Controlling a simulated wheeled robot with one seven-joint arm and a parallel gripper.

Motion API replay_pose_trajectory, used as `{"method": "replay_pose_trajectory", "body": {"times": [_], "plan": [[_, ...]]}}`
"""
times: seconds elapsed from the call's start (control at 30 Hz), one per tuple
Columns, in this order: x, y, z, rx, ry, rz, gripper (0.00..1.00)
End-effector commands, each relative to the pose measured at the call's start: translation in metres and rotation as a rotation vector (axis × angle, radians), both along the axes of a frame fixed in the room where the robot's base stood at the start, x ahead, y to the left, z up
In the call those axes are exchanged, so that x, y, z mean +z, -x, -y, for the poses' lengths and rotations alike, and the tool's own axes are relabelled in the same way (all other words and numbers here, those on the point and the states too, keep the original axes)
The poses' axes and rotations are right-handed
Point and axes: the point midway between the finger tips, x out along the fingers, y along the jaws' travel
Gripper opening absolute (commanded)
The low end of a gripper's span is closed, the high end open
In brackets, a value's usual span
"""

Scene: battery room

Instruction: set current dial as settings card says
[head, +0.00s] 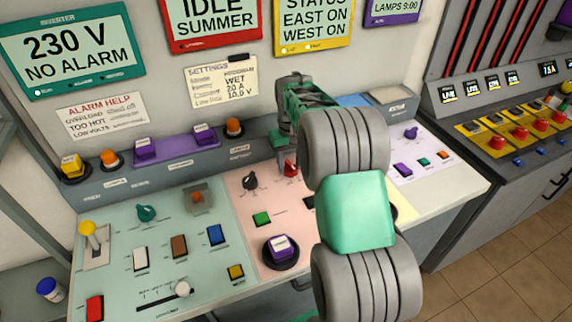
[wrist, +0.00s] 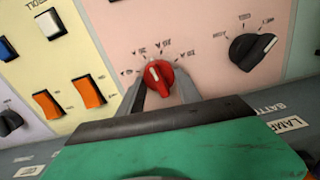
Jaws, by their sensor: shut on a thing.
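The settings card (head: 222,82) is on the wall; its small handwriting seems to read WET, 20 A and 10.0 V. The red dial (wrist: 158,75) sits on the pink panel, with several small marks around its far side, too blurred to read surely. Its white pointer line points up and slightly left in the wrist view. My gripper (wrist: 160,88) is shut on the red dial, one finger on each side. In the head view the red dial (head: 291,168) is partly hidden by my gripper and arm.
A black dial (head: 250,180) stands beside the red one. A green button (head: 262,218) and a purple button (head: 280,246) are nearer the front. My arm hides the panel's right part. A teal panel (head: 120,220) with a yellow lever (head: 88,232) is at left.

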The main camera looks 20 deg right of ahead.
Motion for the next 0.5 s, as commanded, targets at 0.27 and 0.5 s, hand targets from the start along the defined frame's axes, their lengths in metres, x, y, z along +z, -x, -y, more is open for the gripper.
{"method": "replay_pose_trajectory", "body": {"times": [0.27,0.5], "plan": [[-0.0047,0.0046,0.0008,-0.247,-0.002,-0.016,0.01],[-0.005,0.0049,0.0005,-0.407,-0.001,-0.016,0.01]]}}
